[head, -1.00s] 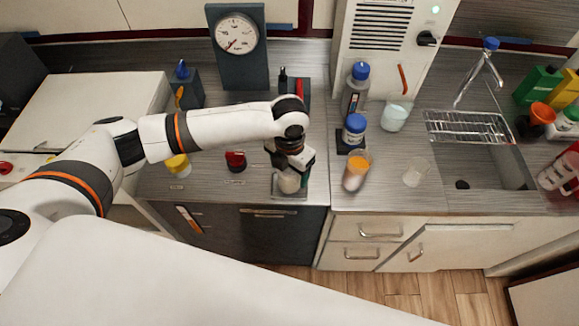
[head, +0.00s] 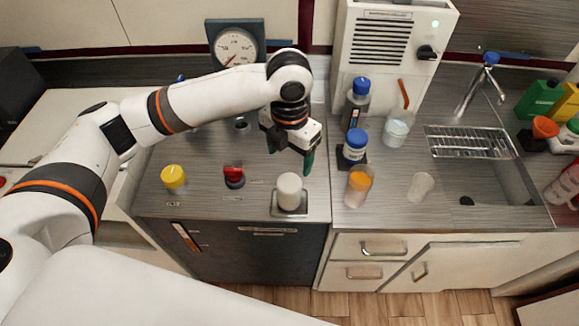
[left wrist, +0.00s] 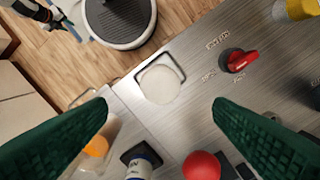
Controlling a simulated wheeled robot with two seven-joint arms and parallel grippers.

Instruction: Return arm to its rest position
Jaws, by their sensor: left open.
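My left arm reaches in from the left in the head view. Its gripper (head: 290,158) is open and empty, above and behind a white round knob or cup (head: 289,190) on a square plate near the counter's front edge. In the left wrist view the green fingers of my left gripper (left wrist: 160,106) are spread wide. The white round piece (left wrist: 160,84) shows below and between them, clear of both.
A red knob (head: 234,177) and a yellow knob (head: 173,178) stand left on the counter. An orange-capped jar (head: 359,187), blue-capped bottles (head: 355,146) and a beaker (head: 398,128) stand right. A gauge (head: 235,46) stands behind the arm; a sink (head: 485,185) lies far right.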

